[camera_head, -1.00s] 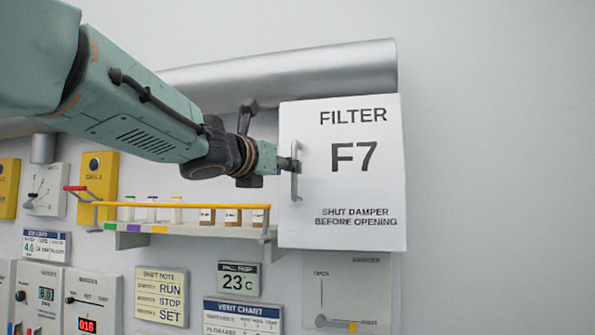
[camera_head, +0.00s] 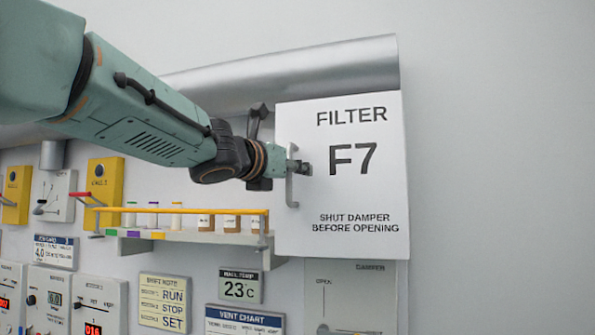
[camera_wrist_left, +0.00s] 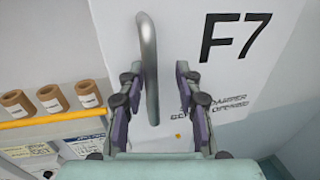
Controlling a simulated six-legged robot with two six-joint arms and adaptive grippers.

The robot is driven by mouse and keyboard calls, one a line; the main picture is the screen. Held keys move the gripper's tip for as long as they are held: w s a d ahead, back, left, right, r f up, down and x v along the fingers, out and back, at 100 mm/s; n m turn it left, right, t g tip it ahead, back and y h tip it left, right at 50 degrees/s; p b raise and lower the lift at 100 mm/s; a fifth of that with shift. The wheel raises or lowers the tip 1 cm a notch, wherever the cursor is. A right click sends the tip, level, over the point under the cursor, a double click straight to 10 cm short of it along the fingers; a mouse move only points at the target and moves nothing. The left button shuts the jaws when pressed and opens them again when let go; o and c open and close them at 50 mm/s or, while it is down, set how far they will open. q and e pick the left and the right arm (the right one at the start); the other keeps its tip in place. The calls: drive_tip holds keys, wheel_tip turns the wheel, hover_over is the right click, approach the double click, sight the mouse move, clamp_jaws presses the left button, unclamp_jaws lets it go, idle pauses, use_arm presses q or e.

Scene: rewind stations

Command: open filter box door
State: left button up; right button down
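The filter box door (camera_head: 350,215) is a white panel marked "FILTER F7" at the centre right of the head view. I see no clear gap at its edges. Its grey vertical bar handle (camera_head: 290,190) is on the left side; the handle also shows in the left wrist view (camera_wrist_left: 151,70). My left gripper (camera_head: 303,167) is at the handle's upper part. In the left wrist view its two fingers (camera_wrist_left: 157,92) are apart, one on each side of the handle. The handle is closer to the left finger; contact is unclear. My right gripper is not in view.
A shelf with a yellow rail (camera_head: 180,211) holding vials and brown jars lies left of the door. A silver duct (camera_head: 300,75) runs behind above it. A damper panel (camera_head: 352,290) is below. The wall (camera_head: 500,180) on the right is bare.

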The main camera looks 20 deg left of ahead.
use_arm(q)
drive_tip(key=shift+a+f, duration=0.1)
drive_tip(key=shift+a, duration=0.15)
drive_tip(key=shift+w+a+f, duration=0.15)
drive_tip(key=shift+w+a, duration=0.05)
drive_tip(key=shift+a, duration=0.25)
drive_tip(key=shift+c, duration=1.8)
drive_tip(key=shift+s+d, duration=0.2)
drive_tip(key=shift+d, duration=0.25)
clamp_jaws()
drive_tip(key=shift+a+r, duration=0.15)
drive_tip(key=shift+r, duration=0.05)
drive_tip(key=shift+w, duration=0.2)
